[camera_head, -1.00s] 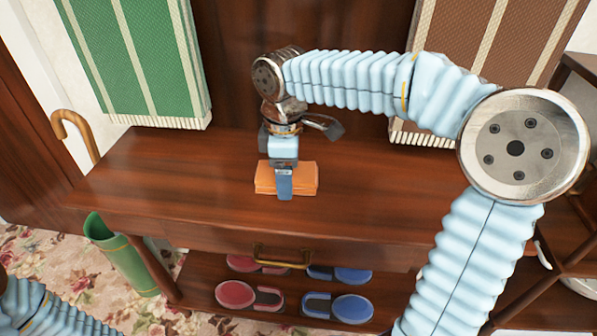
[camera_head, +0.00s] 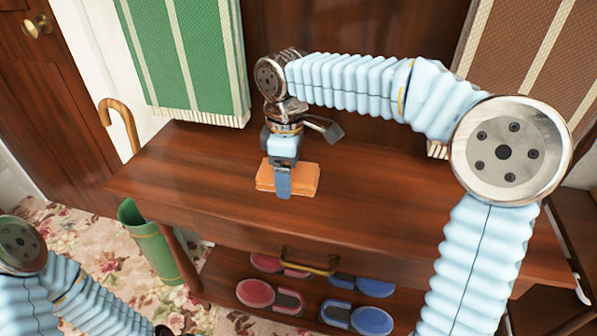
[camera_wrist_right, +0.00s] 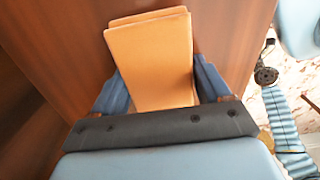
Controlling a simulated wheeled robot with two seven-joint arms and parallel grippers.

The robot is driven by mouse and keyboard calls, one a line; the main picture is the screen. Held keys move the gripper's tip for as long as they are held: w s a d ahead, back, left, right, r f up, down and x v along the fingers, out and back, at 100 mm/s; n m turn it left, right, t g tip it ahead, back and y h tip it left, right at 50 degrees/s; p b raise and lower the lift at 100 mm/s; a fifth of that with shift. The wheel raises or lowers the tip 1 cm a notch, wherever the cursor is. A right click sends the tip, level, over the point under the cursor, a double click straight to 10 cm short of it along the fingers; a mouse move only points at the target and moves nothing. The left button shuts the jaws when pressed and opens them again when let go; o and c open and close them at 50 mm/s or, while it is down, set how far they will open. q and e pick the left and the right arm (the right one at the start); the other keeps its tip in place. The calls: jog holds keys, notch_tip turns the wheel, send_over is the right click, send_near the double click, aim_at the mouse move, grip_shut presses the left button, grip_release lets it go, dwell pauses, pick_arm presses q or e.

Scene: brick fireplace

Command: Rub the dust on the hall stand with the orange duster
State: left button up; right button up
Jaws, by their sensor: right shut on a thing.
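The hall stand (camera_head: 200,165) is dark reddish wood, with a brass-handled drawer and a lower shelf. My right gripper (camera_head: 283,186) points down over the left-middle part of its top and is shut on the orange duster (camera_head: 308,179). The duster is a flat folded block at the top's surface; whether it presses on the wood I cannot tell. In the right wrist view the duster (camera_wrist_right: 150,58) sits between the two blue fingers of the right gripper (camera_wrist_right: 162,82). No dust is discernible on the wood. My left arm shows at the lower left, its gripper out of view.
A green cloth (camera_head: 190,60) and a brown cloth (camera_head: 515,70) hang behind the top. A cane (camera_head: 120,122) and a green umbrella holder (camera_head: 150,245) stand at the left end. Red shoes (camera_head: 256,292) and blue shoes (camera_head: 370,320) lie on the lower shelf.

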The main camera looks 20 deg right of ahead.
jog(key=shift+w+a, duration=0.4)
jog(key=shift+a, duration=0.15)
jog(key=shift+r, duration=3)
jog(key=shift+r, duration=0.1)
jog(key=shift+r, duration=1.4)
jog(key=shift+s, duration=0.1)
